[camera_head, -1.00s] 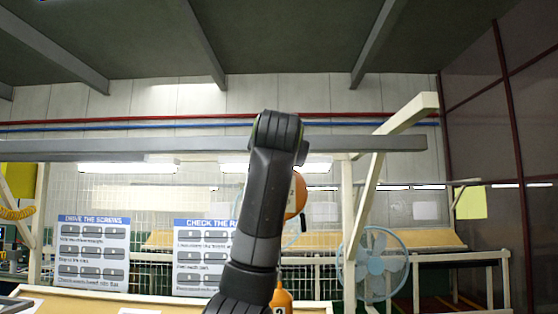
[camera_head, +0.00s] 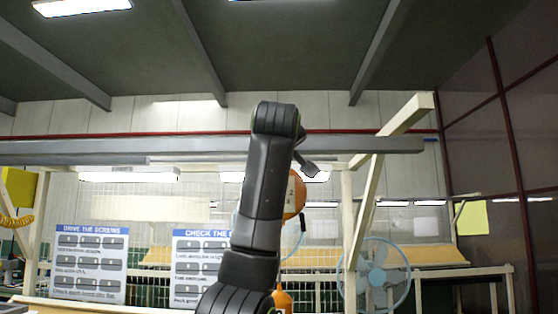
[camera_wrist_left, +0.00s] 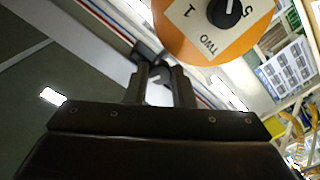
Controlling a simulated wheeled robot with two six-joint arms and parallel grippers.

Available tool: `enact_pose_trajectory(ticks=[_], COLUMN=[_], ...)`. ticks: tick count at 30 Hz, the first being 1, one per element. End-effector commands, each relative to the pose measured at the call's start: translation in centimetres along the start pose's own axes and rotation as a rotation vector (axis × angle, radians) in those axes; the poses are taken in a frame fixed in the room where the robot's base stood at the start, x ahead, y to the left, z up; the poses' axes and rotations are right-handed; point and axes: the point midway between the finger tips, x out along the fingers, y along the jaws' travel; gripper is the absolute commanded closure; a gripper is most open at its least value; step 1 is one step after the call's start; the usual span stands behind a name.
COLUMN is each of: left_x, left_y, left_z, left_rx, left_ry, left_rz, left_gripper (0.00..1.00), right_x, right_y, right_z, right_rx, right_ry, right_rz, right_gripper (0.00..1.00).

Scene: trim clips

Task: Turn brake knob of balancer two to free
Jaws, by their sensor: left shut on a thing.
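Balancer two is an orange round body, partly hidden behind my left arm in the head view (camera_head: 293,197). In the left wrist view its orange face (camera_wrist_left: 182,42) fills the top, with a plate reading "TWO", the numbers 1 and 5, and a black round dial (camera_wrist_left: 226,12). My left gripper (camera_wrist_left: 160,72) is beside this face, shut on a small dark piece (camera_wrist_left: 146,51) that appears to be the brake knob. The knob's setting cannot be read. In the head view my arm hides most of the gripper. My right gripper is not in view.
A grey overhead beam (camera_head: 380,146) crosses behind my left arm. A cream post and brace (camera_head: 362,225) stand to the right, with a blue fan (camera_head: 376,278). Two instruction boards (camera_head: 90,262) hang at the left. An orange part (camera_head: 282,300) shows low beside my arm.

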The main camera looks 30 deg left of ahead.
Motion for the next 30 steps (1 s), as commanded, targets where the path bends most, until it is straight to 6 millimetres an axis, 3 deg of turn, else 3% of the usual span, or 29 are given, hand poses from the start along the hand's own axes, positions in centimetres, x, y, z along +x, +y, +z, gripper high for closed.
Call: enact_pose_trajectory(ticks=[15,30], left_x=[0.0,0.1], left_y=[-0.1,0.0], left_z=[0.1,0.0], left_rx=[-0.372,-0.461], left_ry=[-0.011,-0.013], left_rz=[0.002,0.003], left_gripper=[1.0,1.0], right_x=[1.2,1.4], right_y=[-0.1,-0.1], right_z=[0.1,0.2], right_rx=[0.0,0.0], right_ry=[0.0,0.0], right_rz=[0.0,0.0], right_gripper=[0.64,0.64])
